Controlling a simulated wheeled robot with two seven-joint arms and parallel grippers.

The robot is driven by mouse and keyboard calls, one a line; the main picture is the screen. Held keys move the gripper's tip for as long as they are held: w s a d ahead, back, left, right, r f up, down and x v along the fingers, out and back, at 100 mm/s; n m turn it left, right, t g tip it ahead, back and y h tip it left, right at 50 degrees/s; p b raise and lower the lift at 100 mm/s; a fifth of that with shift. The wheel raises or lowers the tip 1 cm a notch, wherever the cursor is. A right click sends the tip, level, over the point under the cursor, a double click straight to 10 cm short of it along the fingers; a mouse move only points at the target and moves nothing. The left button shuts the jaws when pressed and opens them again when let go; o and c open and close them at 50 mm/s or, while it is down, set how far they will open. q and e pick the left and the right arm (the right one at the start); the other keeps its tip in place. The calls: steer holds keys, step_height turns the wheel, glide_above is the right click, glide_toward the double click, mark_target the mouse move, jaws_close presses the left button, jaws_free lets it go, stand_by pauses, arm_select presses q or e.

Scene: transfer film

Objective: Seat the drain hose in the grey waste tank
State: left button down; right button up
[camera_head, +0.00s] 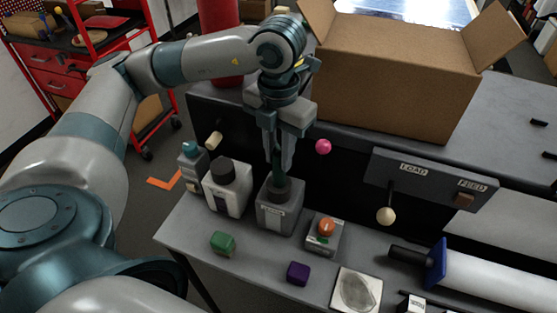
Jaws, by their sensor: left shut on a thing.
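The grey waste tank (279,218) stands on the bench with a pale label on its front and a dark opening on top. My left gripper (279,160) points down directly above it, shut on the dark green drain hose (278,172). The hose runs down between the fingers to the dark neck on the tank's top. I cannot tell whether its end is inside the opening or just resting at it. The fingers hide the upper part of the hose. My right gripper is not in view.
A white bottle with a dark cap (227,190) and a teal-capped bottle (190,161) stand left of the tank. An orange button box (324,238) is close on its right. Green (222,242) and purple (298,273) blocks lie in front. A cardboard box (400,75) stands behind.

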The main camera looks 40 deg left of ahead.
mark_target(279, 164)
arm_select(q)
step_height(279, 164, down, 3)
steer(key=shift+s+r+p, duration=0.1)
steer(key=shift+r+p, duration=0.1)
steer(key=shift+p, duration=0.35)
steer(key=shift+f, duration=0.15)
steer(key=shift+f, duration=0.15)
steer(key=c, duration=1.5)
jaws_free()
